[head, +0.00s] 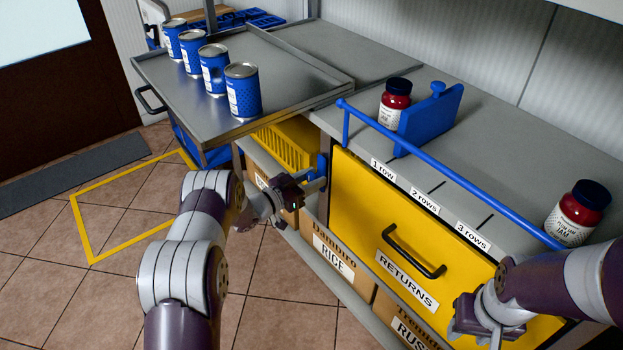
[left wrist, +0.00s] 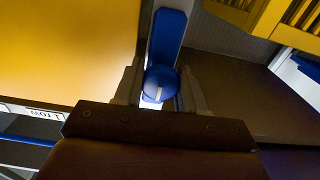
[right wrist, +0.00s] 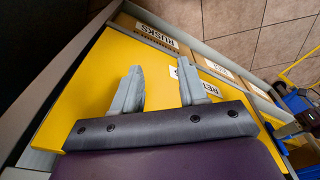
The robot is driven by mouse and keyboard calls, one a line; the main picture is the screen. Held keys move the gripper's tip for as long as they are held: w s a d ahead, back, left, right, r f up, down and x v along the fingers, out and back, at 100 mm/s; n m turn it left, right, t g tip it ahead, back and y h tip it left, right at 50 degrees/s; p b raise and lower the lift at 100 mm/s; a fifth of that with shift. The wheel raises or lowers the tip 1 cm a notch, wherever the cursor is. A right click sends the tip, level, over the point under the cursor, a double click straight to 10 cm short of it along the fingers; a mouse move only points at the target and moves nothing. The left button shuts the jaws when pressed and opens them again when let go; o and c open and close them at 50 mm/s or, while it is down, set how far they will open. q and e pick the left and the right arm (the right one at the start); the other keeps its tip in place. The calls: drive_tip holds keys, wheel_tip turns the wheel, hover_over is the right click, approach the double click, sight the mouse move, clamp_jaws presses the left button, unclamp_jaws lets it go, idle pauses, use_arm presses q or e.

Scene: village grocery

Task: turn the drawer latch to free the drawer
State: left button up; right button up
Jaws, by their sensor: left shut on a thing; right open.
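The yellow drawer (head: 352,205) labelled RETURNS is closed flush under the grey counter, with a black bar handle (head: 437,272). The blue drawer latch (head: 322,163) sits at the drawer's upper left edge, partly hidden by my left gripper. In the left wrist view, the latch is a blue arm (left wrist: 168,35) with a round knob (left wrist: 160,83). My left gripper (head: 318,184) is shut on the knob, one finger on each side. My right gripper (right wrist: 165,90) is open and empty in front of the drawer's right part; it also shows in the head view (head: 488,328).
A blue rail (head: 440,170) runs along the counter edge, with a blue pusher (head: 432,120) and two jam jars (head: 395,103) behind it. A metal tray (head: 300,75) with several blue cans juts out above my left forearm. Cartons (head: 335,262) stand below the drawer.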

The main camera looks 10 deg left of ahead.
use_arm(q)
drive_tip(key=shift+f, duration=0.1)
drive_tip(key=o, duration=1)
drive_tip(key=shift+a, duration=0.1)
drive_tip(key=p+v, duration=0.2)
drive_tip(key=v, duration=1)
drive_tip(key=shift+s+a+p, duration=0.2)
drive_tip(key=shift+s+p, duration=0.1)
drive_tip(key=shift+p, duration=0.05)
